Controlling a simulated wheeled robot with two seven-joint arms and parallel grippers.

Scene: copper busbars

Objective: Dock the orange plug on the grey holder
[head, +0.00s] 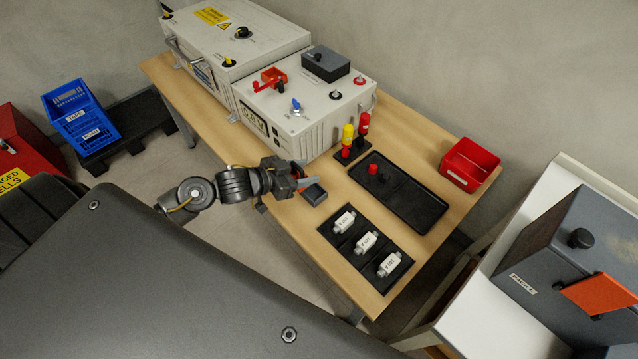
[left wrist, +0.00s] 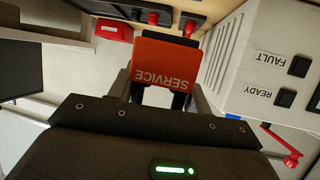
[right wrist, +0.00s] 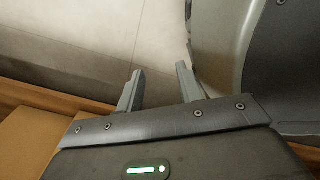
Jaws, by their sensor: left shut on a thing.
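The orange plug (left wrist: 165,62), marked SERVICE, is between the fingers of my left gripper (left wrist: 163,92), which is shut on it. In the head view my left gripper (head: 298,180) is over the table's near left edge, and only a sliver of orange shows there. The small grey holder (head: 314,195) sits on the table right beside the gripper, slightly nearer the camera. I cannot tell whether plug and holder touch. My right gripper (right wrist: 158,88) is open and empty, with pale floor beyond it; it is not visible in the head view.
A white cabinet (head: 305,115) with switches stands behind the gripper. A black stand (head: 352,150) holds red and yellow pieces. A black tray (head: 410,200), a mat with white blocks (head: 366,243) and a red bin (head: 469,165) lie to the right.

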